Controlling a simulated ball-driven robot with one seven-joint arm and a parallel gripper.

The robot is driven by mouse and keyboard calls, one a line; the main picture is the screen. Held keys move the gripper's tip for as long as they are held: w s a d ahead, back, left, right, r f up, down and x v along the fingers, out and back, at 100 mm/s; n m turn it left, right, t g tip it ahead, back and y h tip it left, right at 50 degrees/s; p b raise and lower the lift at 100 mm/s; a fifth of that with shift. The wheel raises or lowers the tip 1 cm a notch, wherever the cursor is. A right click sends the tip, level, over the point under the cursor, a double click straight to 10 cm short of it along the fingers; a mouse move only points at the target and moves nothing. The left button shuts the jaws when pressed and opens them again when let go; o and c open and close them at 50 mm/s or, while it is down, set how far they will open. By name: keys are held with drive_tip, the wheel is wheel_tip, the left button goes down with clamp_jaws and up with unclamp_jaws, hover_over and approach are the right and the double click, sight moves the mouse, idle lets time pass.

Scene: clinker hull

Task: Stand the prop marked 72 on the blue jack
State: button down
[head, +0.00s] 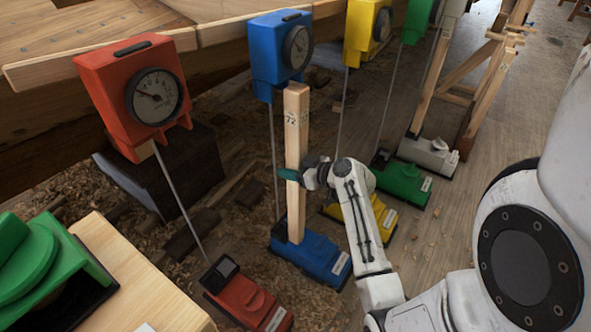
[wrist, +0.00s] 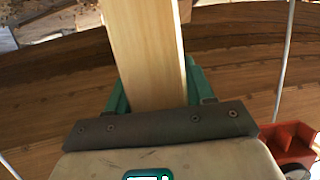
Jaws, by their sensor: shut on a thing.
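The prop marked 72 (head: 297,135) is a pale squared timber, upright in the head view, with its number near the top. My gripper (head: 297,173) is shut on it around mid-height, with teal fingers on both sides. In the wrist view the prop (wrist: 145,50) rises between the fingers (wrist: 160,90). The blue jack (head: 318,259) is on the ground under the prop. The prop's foot appears at the jack's top; I cannot tell whether it touches. The prop's top is near the blue dial box (head: 268,56), and any gap there is unclear.
A red dial box (head: 100,75) and red jack (head: 245,298) are left; yellow (head: 355,215) and green (head: 403,185) jacks are right. Thin rods run between boxes and jacks. A grey jack (head: 428,155) bears another prop. A wooden bench (head: 130,265) fills the lower left.

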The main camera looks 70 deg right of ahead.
drive_tip(key=w+d+b, duration=0.1)
drive_tip(key=w, duration=0.5)
drive_tip(key=shift+d+b, duration=0.25)
drive_tip(key=shift+b, duration=0.05)
drive_tip(key=shift+w, duration=0.1)
idle(0.3)
drive_tip(key=shift+f+b, duration=0.35)
idle(0.6)
drive_tip(key=shift+w, duration=0.15)
idle(0.8)
drive_tip(key=shift+c, duration=1.7)
unclamp_jaws()
drive_tip(key=shift+f, duration=0.1)
drive_tip(key=p+v, duration=0.2)
drive_tip(key=v, duration=0.9)
drive_tip(key=shift+p, duration=0.4)
